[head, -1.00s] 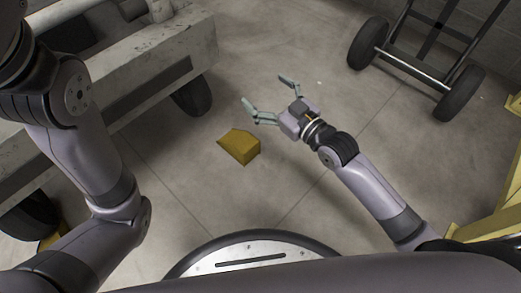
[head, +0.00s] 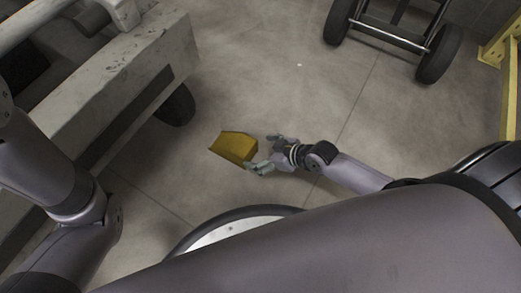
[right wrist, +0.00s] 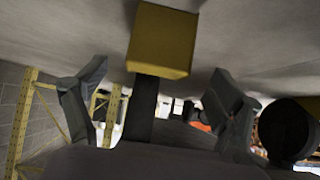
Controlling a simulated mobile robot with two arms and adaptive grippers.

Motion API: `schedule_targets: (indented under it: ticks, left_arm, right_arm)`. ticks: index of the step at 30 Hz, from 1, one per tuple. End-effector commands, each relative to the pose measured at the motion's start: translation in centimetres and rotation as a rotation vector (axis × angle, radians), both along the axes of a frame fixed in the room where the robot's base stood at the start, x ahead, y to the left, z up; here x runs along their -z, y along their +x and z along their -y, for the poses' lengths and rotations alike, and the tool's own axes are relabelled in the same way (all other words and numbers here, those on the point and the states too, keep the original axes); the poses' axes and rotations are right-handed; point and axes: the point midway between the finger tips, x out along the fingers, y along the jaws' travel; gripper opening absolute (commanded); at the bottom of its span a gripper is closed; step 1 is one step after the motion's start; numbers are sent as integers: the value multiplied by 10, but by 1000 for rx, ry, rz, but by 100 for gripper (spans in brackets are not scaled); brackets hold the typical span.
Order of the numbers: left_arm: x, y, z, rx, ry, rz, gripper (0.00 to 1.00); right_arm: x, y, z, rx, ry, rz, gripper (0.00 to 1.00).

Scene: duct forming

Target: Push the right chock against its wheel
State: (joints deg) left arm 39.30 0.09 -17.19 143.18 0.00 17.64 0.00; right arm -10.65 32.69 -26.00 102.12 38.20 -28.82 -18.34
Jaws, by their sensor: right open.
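The right chock (head: 233,147) is a yellow wedge lying on the floor. Its wheel (head: 178,106) is the dark one under the grey cart, up and left of the chock, with bare floor between them. My right gripper (head: 262,154) is open, low at the chock's right end, its fingers on either side of that end. In the right wrist view the chock (right wrist: 162,42) shows between the two spread fingers (right wrist: 160,98); whether they touch it I cannot tell. My left arm comes in at the left, its gripper out of view.
The grey cart (head: 140,75) fills the upper left, its edge overhanging the wheel. A hand truck (head: 392,35) with two black wheels stands at the top right. A yellow frame (head: 500,45) stands at the right edge. The middle floor is clear.

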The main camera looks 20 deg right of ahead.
Motion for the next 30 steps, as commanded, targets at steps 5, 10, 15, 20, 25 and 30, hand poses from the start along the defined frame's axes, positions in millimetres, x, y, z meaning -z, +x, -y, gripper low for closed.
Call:
schedule_targets:
  ticks: [5,10,15,20,25,30]
  left_arm:
    - [37,-3,0,0,1,9,87]
    - [53,-3,0,0,1,9,87]
    - [60,-3,0,0,1,9,87]
    - [62,-3,0,0,1,9,87]
    - [62,-3,0,0,0,10,87]
    - [62,-3,0,-1,1,10,87]
  right_arm:
    - [28,20,-15,2,4,4,87]
    - [41,37,-27,2,0,2,87]
    - [54,50,-38,1,1,1,87]
    - [59,56,-43,1,0,1,87]
    - [60,56,-44,0,1,1,87]
    - [60,56,-44,1,1,2,84]
